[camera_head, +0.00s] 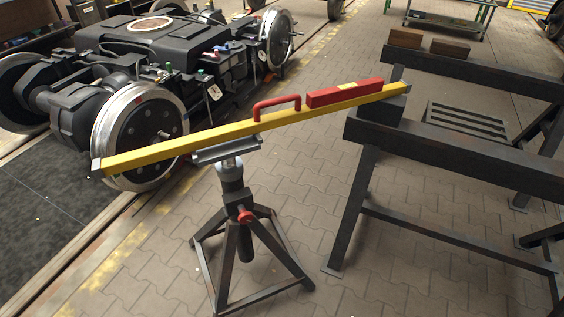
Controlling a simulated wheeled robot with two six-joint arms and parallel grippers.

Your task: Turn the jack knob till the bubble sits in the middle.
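A jack stand (233,185) with splayed dark legs stands on the paving in the middle of the head view. Its red jack knob (246,217) is on the front of the column. A yellow beam (215,136) rests across the jack's head and runs to a dark trestle at the right. The beam looks tilted, its right end higher in the picture. A red handle (276,105) is on the beam, and a red level (344,93) with a small yellow patch lies on it. The bubble is too small to make out. Neither of my grippers is in view.
A dark trestle (450,160) bears the beam's right end, with wooden blocks (405,38) on its far rail. A tram bogie (150,75) with shiny wheels stands on rails at the left. The paving in front of the jack is clear.

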